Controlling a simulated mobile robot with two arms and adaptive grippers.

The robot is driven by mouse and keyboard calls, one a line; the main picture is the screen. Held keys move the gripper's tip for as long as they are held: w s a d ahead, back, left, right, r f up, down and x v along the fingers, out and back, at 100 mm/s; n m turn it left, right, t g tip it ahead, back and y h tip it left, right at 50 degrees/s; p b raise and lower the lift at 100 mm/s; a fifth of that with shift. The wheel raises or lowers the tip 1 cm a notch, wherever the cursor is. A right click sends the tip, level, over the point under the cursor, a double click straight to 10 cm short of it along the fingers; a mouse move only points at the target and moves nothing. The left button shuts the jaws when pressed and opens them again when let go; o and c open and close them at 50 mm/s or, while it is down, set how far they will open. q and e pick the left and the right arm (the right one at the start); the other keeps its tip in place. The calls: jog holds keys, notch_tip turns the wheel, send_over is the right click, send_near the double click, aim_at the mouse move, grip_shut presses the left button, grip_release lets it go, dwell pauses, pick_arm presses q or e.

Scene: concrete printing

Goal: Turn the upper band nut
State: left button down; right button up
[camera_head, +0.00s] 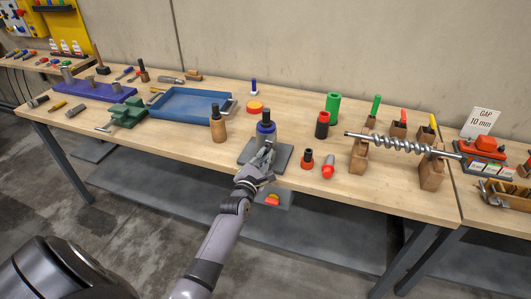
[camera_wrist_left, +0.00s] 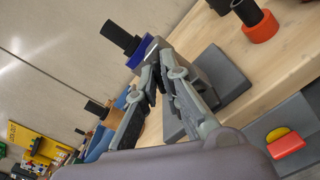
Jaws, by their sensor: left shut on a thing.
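A grey cylinder with a blue band (camera_head: 266,127) and a black top stands upright on a dark grey base plate (camera_head: 283,160) near the table's front edge. In the left wrist view the blue band (camera_wrist_left: 142,50) and the grey plate (camera_wrist_left: 222,72) lie just beyond my fingers. My left gripper (camera_head: 264,156) reaches the front of this cylinder. In the left wrist view my left gripper (camera_wrist_left: 157,66) has its fingertips close together just below the blue band, shut on a small part there. The fingertips hide the upper band nut itself. My right gripper is not in view.
A wooden cylinder with a black top (camera_head: 218,124) stands close on the left, beside a blue tray (camera_head: 190,104). Black-and-red pieces (camera_head: 307,160) stand on the right. A steel auger (camera_head: 400,145) rests on wooden stands farther right. A red-yellow piece (camera_head: 272,199) lies below the table edge.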

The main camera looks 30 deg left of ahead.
pick_arm(q)
jog(key=n+b, duration=0.1)
jog(key=n, duration=0.4)
jog(key=shift+r, duration=0.1)
jog(key=n, duration=0.5)
jog(key=shift+r, duration=0.1)
jog(key=n, duration=0.5)
jog(key=shift+r+n+p, duration=0.1)
jog(key=shift+n+p, duration=0.2)
